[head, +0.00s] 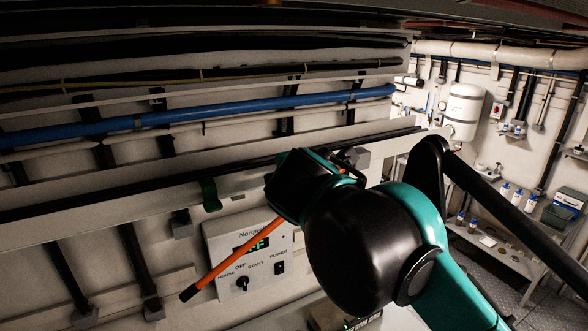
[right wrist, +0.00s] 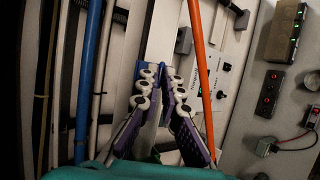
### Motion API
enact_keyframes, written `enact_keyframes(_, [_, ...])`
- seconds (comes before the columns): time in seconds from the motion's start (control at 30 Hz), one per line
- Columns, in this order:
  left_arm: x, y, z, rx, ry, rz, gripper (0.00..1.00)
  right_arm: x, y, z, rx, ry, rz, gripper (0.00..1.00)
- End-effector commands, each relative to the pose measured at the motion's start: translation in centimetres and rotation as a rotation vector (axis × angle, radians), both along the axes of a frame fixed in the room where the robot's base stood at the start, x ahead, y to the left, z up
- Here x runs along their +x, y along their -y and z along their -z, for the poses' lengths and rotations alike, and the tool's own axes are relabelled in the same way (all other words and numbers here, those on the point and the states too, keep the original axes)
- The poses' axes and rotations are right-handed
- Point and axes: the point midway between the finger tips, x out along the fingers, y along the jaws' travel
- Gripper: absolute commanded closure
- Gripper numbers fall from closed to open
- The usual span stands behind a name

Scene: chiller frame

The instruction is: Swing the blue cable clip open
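In the right wrist view my right gripper (right wrist: 157,78) points up the picture. Its two fingers, with purple pads and pale knuckles, lean toward each other with a narrow gap at the tips. Small blue parts show at the fingertips; I cannot tell whether they are the blue cable clip or part of the fingers, nor whether anything is held between the tips. In the head view my right gripper (head: 300,184) is mostly hidden by its own dark and teal wrist, close to the pale rail. I cannot make out the blue clip there. My left gripper is not in view.
A green clip (head: 210,195) sits on the long rail (head: 120,200). An orange rod (head: 232,262) slants in front of the control panel (head: 250,236); it also passes right of the fingers in the wrist view (right wrist: 203,80). A blue pipe (head: 200,116) runs above.

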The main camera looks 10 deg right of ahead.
Motion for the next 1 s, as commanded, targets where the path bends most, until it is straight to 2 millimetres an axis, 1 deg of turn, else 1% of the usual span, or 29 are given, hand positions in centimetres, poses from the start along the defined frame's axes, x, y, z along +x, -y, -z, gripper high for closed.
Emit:
enact_keyframes(0.1, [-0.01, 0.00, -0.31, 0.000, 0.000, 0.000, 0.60, 0.03, 0.02, -0.18, -0.004, -0.015, 0.001, 1.00])
enact_keyframes(0.5, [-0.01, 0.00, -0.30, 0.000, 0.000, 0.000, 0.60, 0.03, 0.03, -0.12, -0.007, -0.019, 0.001, 1.00])
enact_keyframes(0.53, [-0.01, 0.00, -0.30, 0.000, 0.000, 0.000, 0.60, 0.03, 0.03, -0.12, -0.007, -0.019, 0.001, 0.87])
enact_keyframes(0.57, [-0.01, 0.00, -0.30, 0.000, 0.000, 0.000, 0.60, 0.03, 0.03, -0.12, -0.007, -0.019, 0.001, 0.79])
enact_keyframes(0.6, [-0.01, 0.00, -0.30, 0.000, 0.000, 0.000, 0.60, 0.03, 0.03, -0.12, -0.007, -0.019, 0.001, 0.74])
enact_keyframes(0.87, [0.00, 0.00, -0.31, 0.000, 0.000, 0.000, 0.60, 0.01, 0.02, -0.15, -0.007, -0.019, 0.001, 0.74])
enact_keyframes(1.0, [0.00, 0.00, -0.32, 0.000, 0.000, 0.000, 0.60, -0.75, -0.16, -0.52, -0.007, -0.020, -0.001, 0.74])
